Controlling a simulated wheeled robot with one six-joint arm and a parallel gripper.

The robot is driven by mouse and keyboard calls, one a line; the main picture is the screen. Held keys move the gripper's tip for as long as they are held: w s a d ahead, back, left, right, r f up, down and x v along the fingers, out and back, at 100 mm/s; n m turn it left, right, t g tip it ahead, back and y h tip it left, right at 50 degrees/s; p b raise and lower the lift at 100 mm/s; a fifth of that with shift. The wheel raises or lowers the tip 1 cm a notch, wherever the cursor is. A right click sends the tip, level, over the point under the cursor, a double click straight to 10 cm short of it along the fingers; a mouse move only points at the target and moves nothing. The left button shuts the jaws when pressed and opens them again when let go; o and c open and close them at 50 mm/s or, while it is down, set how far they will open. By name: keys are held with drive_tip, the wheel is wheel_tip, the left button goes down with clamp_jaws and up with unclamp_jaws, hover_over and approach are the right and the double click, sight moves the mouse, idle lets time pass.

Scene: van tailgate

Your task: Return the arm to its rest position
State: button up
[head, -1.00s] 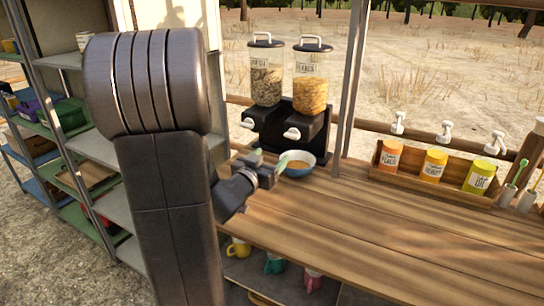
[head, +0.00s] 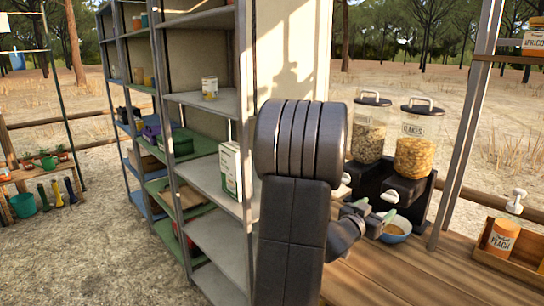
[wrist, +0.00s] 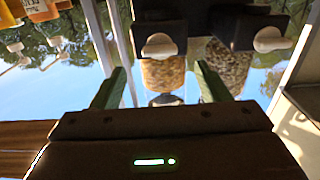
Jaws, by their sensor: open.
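My gripper (head: 376,212) is at the end of my dark arm, over the left end of the wooden counter (head: 400,270). In the wrist view its two green fingers (wrist: 158,88) stand apart with nothing between them. A blue bowl (head: 397,231) with tan contents sits on the counter just beyond the fingertips; whether they touch it cannot be told. My arm's large joint hides part of the shelf and counter in the head view.
Two cereal dispensers, muesli (head: 369,128) and flakes (head: 414,142), stand on a black base behind the bowl. A metal shelf rack (head: 213,172) with a carton (head: 230,170) and a can (head: 209,88) is left of my arm. A jar (head: 502,238) sits in a wooden tray at right.

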sight(388, 200)
drive_tip(key=p+x, duration=0.1)
drive_tip(key=x, duration=0.6)
drive_tip(key=shift+w+d, duration=0.15)
drive_tip(key=shift+n+p, duration=0.35)
drive_tip(key=shift+n, duration=0.05)
drive_tip(key=shift+f+b, duration=0.15)
drive_tip(key=shift+b, duration=0.3)
